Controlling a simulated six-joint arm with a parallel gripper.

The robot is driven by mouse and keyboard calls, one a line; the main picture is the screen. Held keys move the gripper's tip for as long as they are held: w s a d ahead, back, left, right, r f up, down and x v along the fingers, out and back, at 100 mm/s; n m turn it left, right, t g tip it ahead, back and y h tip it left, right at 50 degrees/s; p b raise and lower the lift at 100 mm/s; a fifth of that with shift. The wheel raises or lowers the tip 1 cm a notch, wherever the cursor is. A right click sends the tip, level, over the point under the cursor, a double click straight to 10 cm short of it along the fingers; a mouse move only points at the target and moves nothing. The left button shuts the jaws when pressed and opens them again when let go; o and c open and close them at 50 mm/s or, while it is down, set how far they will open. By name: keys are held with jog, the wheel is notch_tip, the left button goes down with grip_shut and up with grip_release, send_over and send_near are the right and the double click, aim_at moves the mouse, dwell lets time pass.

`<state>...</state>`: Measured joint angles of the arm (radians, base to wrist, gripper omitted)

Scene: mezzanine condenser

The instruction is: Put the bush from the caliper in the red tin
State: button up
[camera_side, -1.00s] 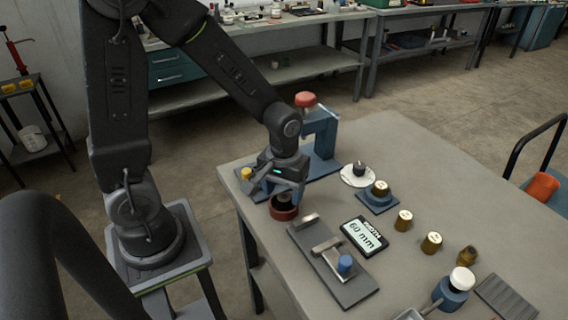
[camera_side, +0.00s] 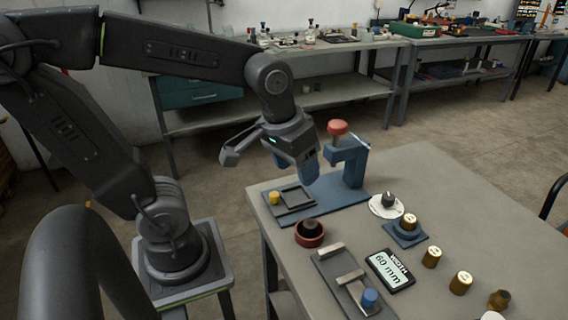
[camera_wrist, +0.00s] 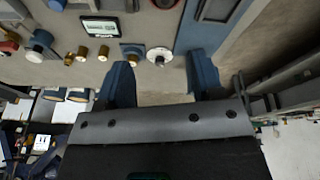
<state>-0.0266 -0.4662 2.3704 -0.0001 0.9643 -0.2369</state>
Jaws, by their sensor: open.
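The red tin (camera_side: 309,236) stands on the table beside the caliper; its inside is dark, and I cannot tell clearly what lies in it. The caliper (camera_side: 333,290) is a dark plate with metal jaws and a blue knob (camera_side: 369,298); I see no bush between its jaws. Its display (camera_side: 389,269) reads 60 mm. My gripper (camera_side: 306,172) is open and appears empty, raised above the far end of the table. In the wrist view its two blue fingers (camera_wrist: 162,68) are apart, with the tin's red edge (camera_wrist: 165,4) at the top.
A blue press (camera_side: 350,162) with a red knob stands close to the right of my gripper. Several brass bushes (camera_side: 432,257) stand right of the display, one on a blue stand (camera_side: 409,234). A white round dial (camera_side: 388,207) lies behind them.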

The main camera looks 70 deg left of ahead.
jog(key=s+m, duration=0.1)
jog(key=s+r+m+t, duration=0.1)
jog(key=s+m+t, duration=0.1)
jog(key=shift+s+d+r, duration=0.35)
jog(key=shift+s, duration=0.05)
dwell(1.0)
